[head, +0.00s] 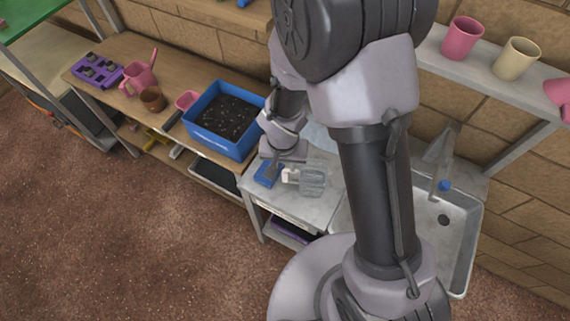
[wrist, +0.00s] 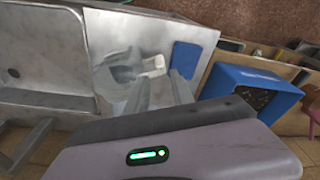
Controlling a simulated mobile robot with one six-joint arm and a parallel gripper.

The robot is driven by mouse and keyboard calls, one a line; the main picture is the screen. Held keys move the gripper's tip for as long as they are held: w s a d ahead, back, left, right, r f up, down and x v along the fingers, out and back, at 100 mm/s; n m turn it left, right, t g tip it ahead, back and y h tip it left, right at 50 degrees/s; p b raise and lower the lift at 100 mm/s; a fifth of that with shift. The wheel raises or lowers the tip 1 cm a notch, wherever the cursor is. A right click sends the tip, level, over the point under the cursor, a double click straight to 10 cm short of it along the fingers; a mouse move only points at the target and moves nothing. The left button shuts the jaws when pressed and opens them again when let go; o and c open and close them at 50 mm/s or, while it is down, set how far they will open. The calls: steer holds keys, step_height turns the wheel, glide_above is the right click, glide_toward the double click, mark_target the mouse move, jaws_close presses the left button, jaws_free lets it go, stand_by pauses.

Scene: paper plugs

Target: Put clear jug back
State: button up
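The clear jug (head: 314,180) lies or stands on the metal counter; its see-through grey body is hard to make out. A small white part (head: 290,175), perhaps its handle, shows on its left side. In the wrist view the jug (wrist: 122,72) is just beyond the fingertips, with the white part (wrist: 153,66) to its right. My gripper (wrist: 163,84) points down at the counter, its two fingers apart with nothing seen between them. In the head view my gripper (head: 280,168) is close above the white part; I cannot tell whether it touches.
A flat blue object (head: 266,173) lies left of the gripper on the counter (head: 290,207). A sink (head: 450,250) is right. A blue tub of soil (head: 225,118) stands left on the wooden bench. A wall shelf (head: 480,75) above holds pink and cream cups.

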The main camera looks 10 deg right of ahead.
steer(key=s+d+r+m+t, duration=0.1)
steer(key=d+r, duration=0.1)
steer(key=r, duration=0.7)
steer(key=s+d+r+m+t, duration=0.1)
steer(key=d+r, duration=0.2)
steer(key=r, duration=0.5)
steer(key=s+r+t+y, duration=0.2)
steer(key=s+r, duration=0.9)
steer(key=r, duration=0.1)
steer(key=shift+s+r, duration=0.15)
steer(key=shift+s, duration=0.05)
step_height(320, 180, down, 18)
steer(key=b, duration=1.7)
steer(key=shift+r, duration=0.25)
